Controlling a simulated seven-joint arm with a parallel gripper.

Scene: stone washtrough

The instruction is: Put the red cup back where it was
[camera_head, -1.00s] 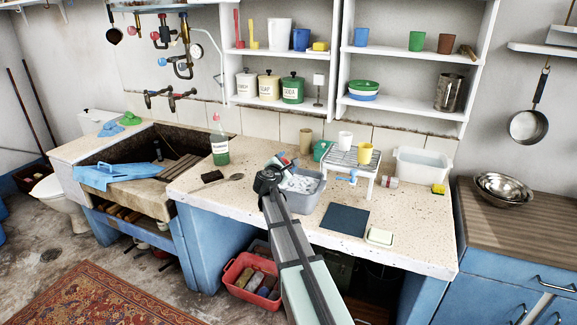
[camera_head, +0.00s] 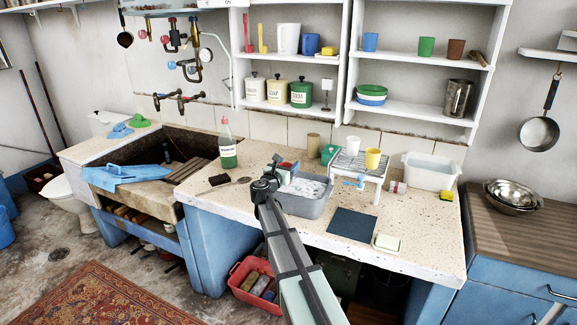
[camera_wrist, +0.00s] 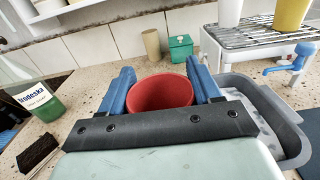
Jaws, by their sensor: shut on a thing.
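The red cup (camera_wrist: 160,93) is between the two blue fingers of my gripper (camera_wrist: 160,70). My gripper is shut on it, and its open rim shows in the wrist view. In the head view my gripper (camera_head: 278,168) is above the counter at the left end of the grey washing tub (camera_head: 312,208). Only a small red part of the cup (camera_head: 286,166) shows there; the wrist hides the rest. I cannot tell how high the cup's base is above the counter.
A drying rack (camera_head: 348,163) with a white cup and a yellow cup (camera_head: 373,158) stands right of the tub. Shelves above hold blue, green and brown (camera_head: 456,48) cups.

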